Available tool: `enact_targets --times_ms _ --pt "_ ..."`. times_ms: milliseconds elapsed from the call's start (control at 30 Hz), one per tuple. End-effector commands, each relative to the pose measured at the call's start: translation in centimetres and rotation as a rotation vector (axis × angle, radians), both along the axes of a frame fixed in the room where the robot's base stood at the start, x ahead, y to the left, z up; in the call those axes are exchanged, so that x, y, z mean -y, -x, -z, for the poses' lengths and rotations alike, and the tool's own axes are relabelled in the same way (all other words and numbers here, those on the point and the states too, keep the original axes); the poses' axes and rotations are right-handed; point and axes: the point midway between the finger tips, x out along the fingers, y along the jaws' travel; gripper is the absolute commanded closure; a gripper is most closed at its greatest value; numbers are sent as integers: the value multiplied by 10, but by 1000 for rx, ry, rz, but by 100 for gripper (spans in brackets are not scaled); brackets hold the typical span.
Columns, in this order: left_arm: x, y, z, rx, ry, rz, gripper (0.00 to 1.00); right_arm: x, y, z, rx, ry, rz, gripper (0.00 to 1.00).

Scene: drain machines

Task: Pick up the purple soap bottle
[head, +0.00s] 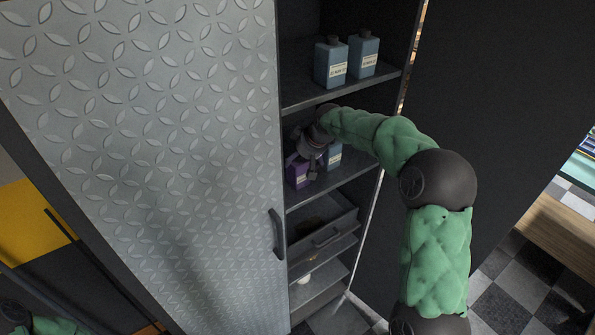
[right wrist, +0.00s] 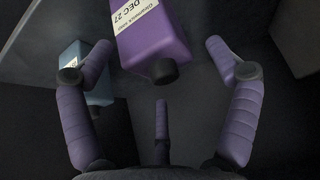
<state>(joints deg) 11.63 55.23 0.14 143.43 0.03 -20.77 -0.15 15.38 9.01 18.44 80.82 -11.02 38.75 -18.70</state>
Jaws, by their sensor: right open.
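The purple soap bottle (head: 298,173) stands on the middle shelf of the open cabinet, partly hidden by my right gripper (head: 314,155) in the head view. In the right wrist view the purple bottle (right wrist: 152,38), with a white label and a dark cap, appears upside down ahead of my fingers. My right gripper (right wrist: 160,62) is open, with its two outer fingers spread to either side of the bottle's cap end. I see no contact, and nothing is held. My left gripper is not in view; only part of my left arm shows at the bottom left.
A light blue bottle (head: 333,157) stands right of the purple one; it shows beside the left finger in the wrist view (right wrist: 72,65). Two blue bottles (head: 331,64) stand on the shelf above. A patterned metal door (head: 150,130) borders the left; a drawer (head: 320,232) lies below.

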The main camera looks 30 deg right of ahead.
Motion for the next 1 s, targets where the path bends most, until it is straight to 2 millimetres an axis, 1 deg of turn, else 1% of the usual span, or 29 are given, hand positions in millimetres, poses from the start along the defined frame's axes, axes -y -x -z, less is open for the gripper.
enact_targets --times_ms 33,133,367,467,500,567,600,667,700,1000 --pt "0 0 -1 0 0 0 60 -1 -4 8 -4 -1 0 11" --pt "0 0 -2 0 0 0 60 -1 -9 16 -2 -1 0 11" --pt "0 0 -2 0 0 0 60 -1 -10 18 0 0 1 11" --pt "0 0 -2 0 0 0 60 -1 -10 18 -1 0 1 37" --pt "0 0 -2 0 0 0 60 -1 -10 18 -1 0 1 48" --pt "0 0 -2 0 0 0 60 -1 -10 18 -1 0 1 65" --pt "0 0 -2 0 0 0 60 -1 -10 18 -1 0 1 76" --pt "0 0 -2 0 0 0 60 -1 -10 19 -3 -1 0 93" --pt "0 0 -2 0 0 0 60 -1 -10 19 -3 -1 0 100" --pt "0 0 -1 0 0 0 60 -2 -9 18 -4 -2 0 100"
